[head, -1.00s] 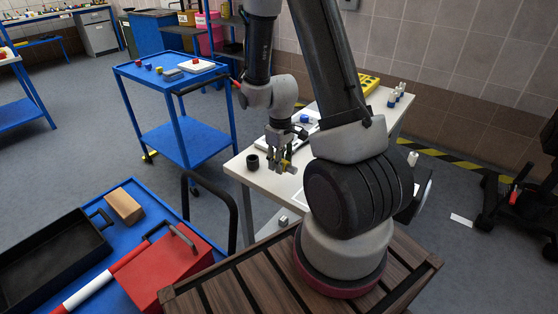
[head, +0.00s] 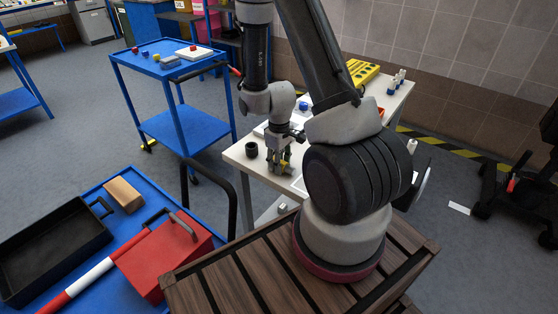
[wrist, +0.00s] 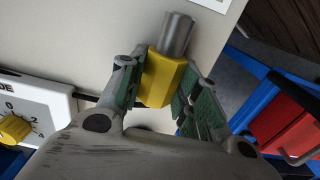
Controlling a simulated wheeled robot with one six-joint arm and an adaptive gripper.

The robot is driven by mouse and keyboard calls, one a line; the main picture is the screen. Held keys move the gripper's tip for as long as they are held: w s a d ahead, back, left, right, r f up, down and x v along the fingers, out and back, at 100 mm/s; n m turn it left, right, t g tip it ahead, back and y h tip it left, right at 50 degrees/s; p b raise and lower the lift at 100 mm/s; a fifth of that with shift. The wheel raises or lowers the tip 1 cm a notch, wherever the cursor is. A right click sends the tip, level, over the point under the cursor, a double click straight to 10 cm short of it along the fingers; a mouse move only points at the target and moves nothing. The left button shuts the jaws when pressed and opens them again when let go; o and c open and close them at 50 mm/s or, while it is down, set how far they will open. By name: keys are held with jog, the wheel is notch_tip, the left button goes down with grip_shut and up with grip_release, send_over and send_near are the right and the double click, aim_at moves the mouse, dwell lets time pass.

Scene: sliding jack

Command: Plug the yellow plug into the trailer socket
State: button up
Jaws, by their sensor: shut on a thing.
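The yellow plug (wrist: 163,80), a yellow block with a grey metal cylinder at its far end, sits between my fingers in the wrist view. My gripper (wrist: 160,88) is shut on it. In the head view my gripper (head: 279,164) is low over the front left of the white table, with a little of the yellow plug (head: 284,168) showing. I cannot tell whether the plug touches the table. A black round hollow piece (head: 251,149) stands left of my gripper; I cannot tell whether it is the trailer socket. No socket is clearly identifiable.
The white table (head: 236,158) holds a yellow block with holes (head: 364,72) at the back. A white box with a yellow dial (wrist: 16,127) is left in the wrist view. A blue cart (head: 135,60) stands behind left; a red box (head: 165,258) is in front.

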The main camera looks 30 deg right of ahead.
jog(key=o, duration=1.1)
notch_tip(320, 180, up, 12)
jog(key=s+a+r+m+t, duration=0.1)
jog(key=s+r, duration=0.4)
jog(key=r, duration=0.3)
jog(key=s+a+r+m+t, duration=0.1)
jog(key=s+r, duration=0.5)
jog(key=r, duration=0.2)
jog(key=s+a+r+m+t, duration=0.1)
jog(key=s+r+m, duration=0.1)
jog(key=s+r, duration=0.3)
jog(key=shift+s+r+t, duration=0.2)
jog(key=shift+r+t, duration=0.2)
jog(key=shift+r, duration=1.05)
jog(key=shift+o, duration=0.2)
jog(key=shift+a+r+t, duration=0.1)
jog(key=shift+r+t, duration=0.2)
jog(key=shift+r, duration=0.15)
